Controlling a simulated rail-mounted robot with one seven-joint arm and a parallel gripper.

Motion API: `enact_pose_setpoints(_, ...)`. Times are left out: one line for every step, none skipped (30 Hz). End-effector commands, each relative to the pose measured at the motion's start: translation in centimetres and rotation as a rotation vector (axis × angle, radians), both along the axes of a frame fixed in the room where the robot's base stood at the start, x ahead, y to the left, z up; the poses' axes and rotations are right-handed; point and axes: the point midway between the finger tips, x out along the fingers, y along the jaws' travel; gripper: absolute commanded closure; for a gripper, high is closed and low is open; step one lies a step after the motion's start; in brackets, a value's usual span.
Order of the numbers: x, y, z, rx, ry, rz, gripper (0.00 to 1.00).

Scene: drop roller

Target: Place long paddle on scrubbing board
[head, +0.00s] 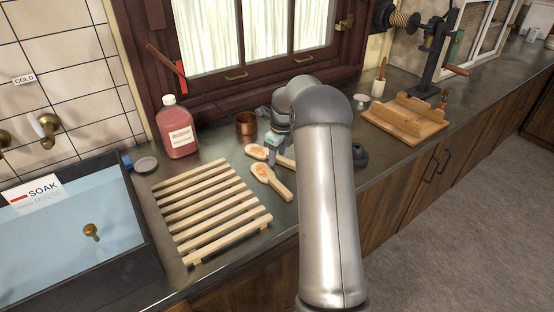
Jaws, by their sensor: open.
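Two pale wooden paddles with orange patches on their heads lie on the dark counter in the head view. The nearer paddle (270,182) shows whole, its handle pointing down-right. The farther paddle (258,152) runs behind my arm, so its full length is hidden and I cannot tell which is longer. A slatted wooden board (222,211) lies left of them. Another wooden board (427,132) with raised blocks lies right of my arm; I cannot tell which is the scrubbing board. My gripper (274,151) is open, low by the farther paddle's head, partly hidden; contact is unclear.
A pinkish-red bottle (178,130), a copper cup (245,124) and a small greenish block (272,139) stand near the window. A water-filled sink (145,262) is at left. A black press (431,65) stands at right.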

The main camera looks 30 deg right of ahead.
Motion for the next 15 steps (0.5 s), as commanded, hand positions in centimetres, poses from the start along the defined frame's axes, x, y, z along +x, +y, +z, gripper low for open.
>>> enact_pose_setpoints(0.01,0.01,-0.01,0.000,0.000,0.000,0.53)
enact_pose_setpoints(0.00,0.01,-0.03,0.000,0.000,0.000,0.53)
enact_pose_setpoints(0.01,0.00,-0.06,0.000,0.000,0.000,0.53)
enact_pose_setpoints(0.00,0.01,-0.10,0.000,0.000,0.000,0.53)
enact_pose_setpoints(0.00,0.01,-0.14,0.000,0.001,0.000,0.53)
enact_pose_setpoints(0.00,0.01,-0.20,0.000,0.001,0.000,0.53)
enact_pose_setpoints(0.00,0.01,-0.24,-0.001,0.001,0.001,0.53)
enact_pose_setpoints(0.00,0.02,-0.29,-0.001,0.001,0.001,0.53)
enact_pose_setpoints(0.01,0.04,-0.35,-0.001,0.001,0.001,0.53)
enact_pose_setpoints(0.01,0.05,-0.39,-0.001,0.001,0.001,0.53)
enact_pose_setpoints(0.02,0.06,-0.43,-0.001,0.001,0.001,0.53)
enact_pose_setpoints(0.01,0.05,-0.46,0.000,0.000,0.001,0.53)
enact_pose_setpoints(0.01,0.05,-0.47,0.000,0.000,0.001,0.53)
enact_pose_setpoints(0.02,0.04,-0.48,0.000,0.000,0.001,0.53)
enact_pose_setpoints(0.01,0.04,-0.48,0.000,0.000,0.001,0.53)
